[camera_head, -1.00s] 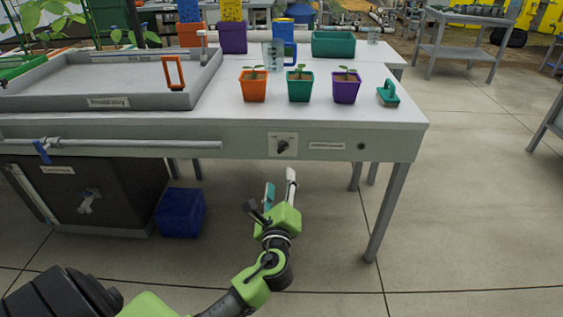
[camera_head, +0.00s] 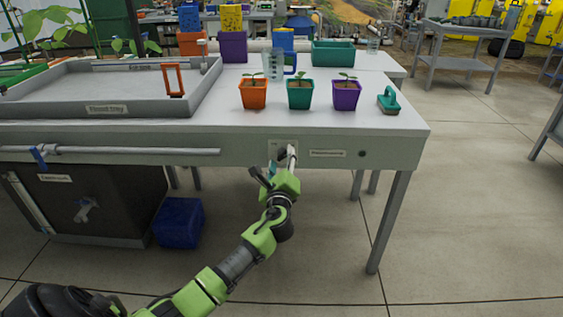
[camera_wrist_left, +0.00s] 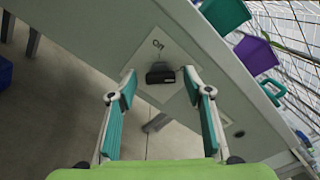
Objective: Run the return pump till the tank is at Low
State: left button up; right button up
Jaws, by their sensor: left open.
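A dark rotary knob (camera_wrist_left: 160,73) sits on a pale square plate (camera_head: 273,147) on the front panel of the bench. My left gripper (camera_head: 277,164) is in front of this plate and partly hides the knob in the head view. In the left wrist view the gripper (camera_wrist_left: 161,88) is open, with one teal-padded finger to each side of the knob, and nothing is held. I cannot tell whether a finger touches it. A dark tank-like box (camera_head: 120,207) with a light valve handle (camera_head: 87,210) stands under the bench at left. Its level is not readable. My right gripper is not in view.
On the bench (camera_head: 220,118) stand a grey tray (camera_head: 130,112), orange, green and purple seedling pots (camera_head: 300,94), a clear jug (camera_head: 274,66) and a teal-handled brush (camera_head: 388,100). A blue bin (camera_head: 180,222) is on the floor.

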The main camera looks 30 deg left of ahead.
pick_arm(q)
jog(key=c, duration=1.1)
